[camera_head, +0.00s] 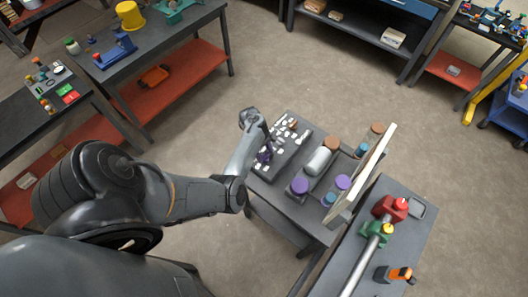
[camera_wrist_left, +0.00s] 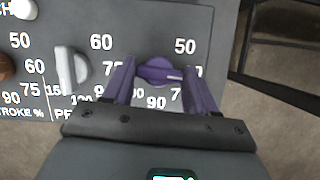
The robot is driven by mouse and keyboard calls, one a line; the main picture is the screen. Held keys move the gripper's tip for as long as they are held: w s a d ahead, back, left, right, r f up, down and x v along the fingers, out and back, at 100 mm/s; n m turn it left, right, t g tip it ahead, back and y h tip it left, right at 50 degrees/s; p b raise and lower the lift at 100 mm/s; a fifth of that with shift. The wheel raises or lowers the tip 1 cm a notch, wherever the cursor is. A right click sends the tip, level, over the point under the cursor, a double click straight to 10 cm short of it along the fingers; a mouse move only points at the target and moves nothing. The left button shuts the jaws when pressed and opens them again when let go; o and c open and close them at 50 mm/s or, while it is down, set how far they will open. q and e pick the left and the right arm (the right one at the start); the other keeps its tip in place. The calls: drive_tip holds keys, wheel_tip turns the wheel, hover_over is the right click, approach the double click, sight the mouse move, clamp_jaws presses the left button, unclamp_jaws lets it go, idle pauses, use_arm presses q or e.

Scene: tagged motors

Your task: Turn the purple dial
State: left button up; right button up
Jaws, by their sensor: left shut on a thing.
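The purple dial (camera_wrist_left: 158,71) sits on a grey control panel (camera_wrist_left: 125,20) with printed numbers, seen in the left wrist view. Its pale pointer line points to the right. My left gripper (camera_wrist_left: 160,82) has its two purple-toned fingers on either side of the dial and is shut on it. In the head view my left gripper (camera_head: 264,154) reaches the left edge of the panel (camera_head: 291,163) on the small table, and the dial there is largely hidden by the gripper. My right gripper is not in view.
A white knob (camera_wrist_left: 71,68) and a brown knob (camera_wrist_left: 6,68) are left of the dial. Purple-topped jars (camera_head: 299,187) and a white cylinder (camera_head: 319,161) stand right of the panel, before an upright board (camera_head: 363,172). Open floor lies beyond the table.

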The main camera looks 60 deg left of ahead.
use_arm(q)
drive_tip(key=m+p, duration=0.1)
drive_tip(key=m, duration=0.1)
drive_tip(key=m+g, duration=0.1)
drive_tip(key=m, duration=0.1)
drive_tip(key=shift+a+r+g+p, duration=0.1)
drive_tip(key=shift+g+p, duration=0.2)
drive_tip(key=shift+p, duration=0.1)
drive_tip(key=shift+w+m+g+p, duration=0.2)
drive_tip(key=shift+m+g+p, duration=0.35)
drive_tip(key=shift+m, duration=1.05)
drive_tip(key=o, duration=1.1)
drive_tip(key=shift+c, duration=0.2)
drive_tip(key=v, duration=1)
drive_tip(key=shift+w+r, duration=0.2)
drive_tip(key=shift+r, duration=0.1)
